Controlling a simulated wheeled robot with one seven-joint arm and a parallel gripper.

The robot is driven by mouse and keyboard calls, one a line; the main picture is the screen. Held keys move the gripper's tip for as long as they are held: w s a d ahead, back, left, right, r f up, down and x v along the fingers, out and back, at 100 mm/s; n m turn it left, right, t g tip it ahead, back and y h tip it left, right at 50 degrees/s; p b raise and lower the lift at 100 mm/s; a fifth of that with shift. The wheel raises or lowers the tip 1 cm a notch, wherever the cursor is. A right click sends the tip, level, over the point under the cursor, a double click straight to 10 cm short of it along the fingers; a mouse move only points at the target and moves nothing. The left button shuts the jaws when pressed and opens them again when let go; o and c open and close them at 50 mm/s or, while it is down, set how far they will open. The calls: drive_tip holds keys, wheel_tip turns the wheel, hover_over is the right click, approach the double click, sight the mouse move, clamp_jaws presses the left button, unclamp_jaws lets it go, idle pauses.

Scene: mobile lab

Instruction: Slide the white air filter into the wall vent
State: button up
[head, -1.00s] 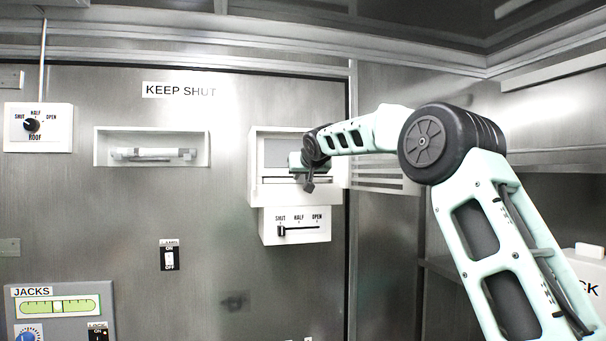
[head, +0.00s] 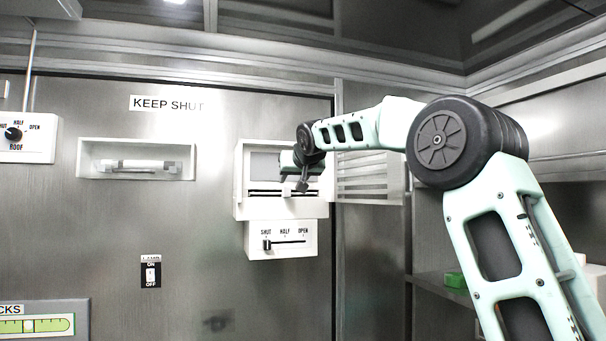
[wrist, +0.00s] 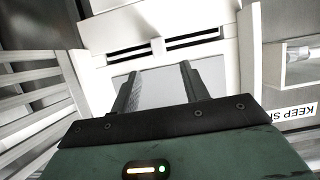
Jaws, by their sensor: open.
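The wall vent (head: 240,202) is a white box on the metal wall, with a grey panel (head: 264,166) and a dark horizontal slot below it. In the wrist view, upside down, the vent (wrist: 98,32) shows the slot as two dark gaps with a white piece (wrist: 158,46) between them. This looks like part of the white air filter; how deep it sits cannot be told. My gripper (head: 302,184) is in front of the vent's right half. In the wrist view its fingers (wrist: 160,82) are apart, with nothing visibly held between them.
A white SHUT/HALF/OPEN slider box (head: 281,240) is right below the vent, its knob at the SHUT end. A louvred panel (head: 368,178) is to the right. A recessed handle (head: 137,166) and a lamp switch (head: 151,272) are to the left. A green item (head: 456,280) sits on a shelf.

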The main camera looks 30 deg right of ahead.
drive_tip(key=b+v, duration=0.3)
drive_tip(key=v, duration=0.7)
drive_tip(key=shift+s+b, duration=0.15)
drive_tip(key=shift+b, duration=0.25)
drive_tip(key=s+a+f+n+g+y+b, duration=0.2)
drive_tip(key=s+a+f, duration=0.1)
drive_tip(key=a+f, duration=0.65)
drive_tip(key=s+a+f+n+g+y+b, duration=0.25)
drive_tip(key=a+f, duration=0.45)
drive_tip(key=f, duration=0.6)
drive_tip(key=s+a+f+n+g+y+b, duration=0.15)
drive_tip(key=s+a+f, duration=0.25)
drive_tip(key=a+f, duration=0.55)
drive_tip(key=s+a+f+n+g+b, duration=0.1)
drive_tip(key=s+a+f+g+b, duration=0.15)
drive_tip(key=s+f, duration=0.55)
drive_tip(key=s+a+f+n+g+b, duration=0.1)
drive_tip(key=s+a+f+n+g, duration=0.15)
drive_tip(key=s+f, duration=0.6)
drive_tip(key=s+d+f+n+g+h+b, duration=0.1)
drive_tip(key=s+d+f+g+b, duration=0.1)
drive_tip(key=s+f, duration=1.1)
drive_tip(key=shift+s+h+b, duration=0.25)
drive_tip(key=shift+h+b, duration=0.05)
drive_tip(key=shift+n, duration=0.25)
